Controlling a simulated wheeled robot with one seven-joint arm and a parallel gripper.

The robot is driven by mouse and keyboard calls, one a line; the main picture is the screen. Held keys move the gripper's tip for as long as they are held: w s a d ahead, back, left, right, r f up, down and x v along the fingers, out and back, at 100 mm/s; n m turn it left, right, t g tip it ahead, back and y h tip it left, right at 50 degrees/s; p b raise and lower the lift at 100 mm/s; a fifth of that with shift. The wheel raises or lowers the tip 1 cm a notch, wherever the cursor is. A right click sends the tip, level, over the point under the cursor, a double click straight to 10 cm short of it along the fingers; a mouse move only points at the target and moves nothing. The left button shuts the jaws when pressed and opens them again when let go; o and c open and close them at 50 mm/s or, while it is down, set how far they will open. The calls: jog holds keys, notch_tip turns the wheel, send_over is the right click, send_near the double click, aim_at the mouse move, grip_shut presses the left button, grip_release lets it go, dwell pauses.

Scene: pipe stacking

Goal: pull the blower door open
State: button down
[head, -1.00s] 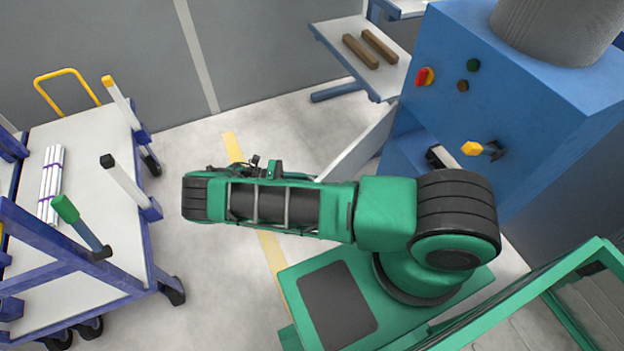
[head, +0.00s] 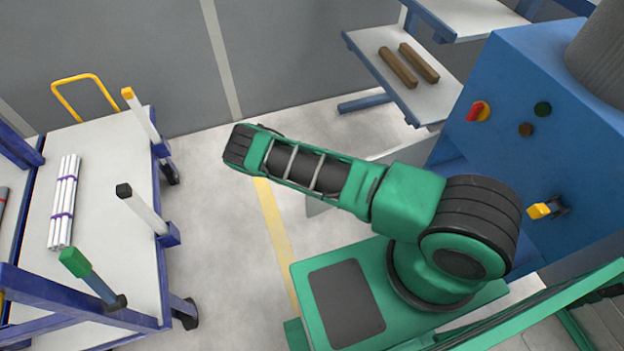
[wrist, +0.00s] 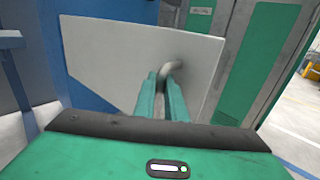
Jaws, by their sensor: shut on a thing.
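The blue blower (head: 500,110) stands at the right in the head view. Its door is a pale flat panel (wrist: 105,50) that fills the upper middle of the wrist view. It stands out at an angle from the blue body. A curved metal handle (wrist: 172,66) sticks out from the door. My gripper (wrist: 162,82) has its two green fingers closed around the handle's near end. In the head view my arm hides the gripper, the handle and most of the door; a pale piece of the door (head: 320,207) shows below the arm.
A white-topped cart (head: 110,210) with blue posts and a bundle of white pipes (head: 63,205) stands at the left. A shelf (head: 395,62) with two brown bars is behind the blower. Open floor (head: 215,240) lies between cart and arm.

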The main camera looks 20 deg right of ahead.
jog(key=shift+w+d+f, duration=0.1)
jog(key=shift+w+d, duration=0.05)
jog(key=shift+d, duration=0.1)
jog(key=c, duration=1.8)
grip_release()
jog(key=shift+a, duration=0.2)
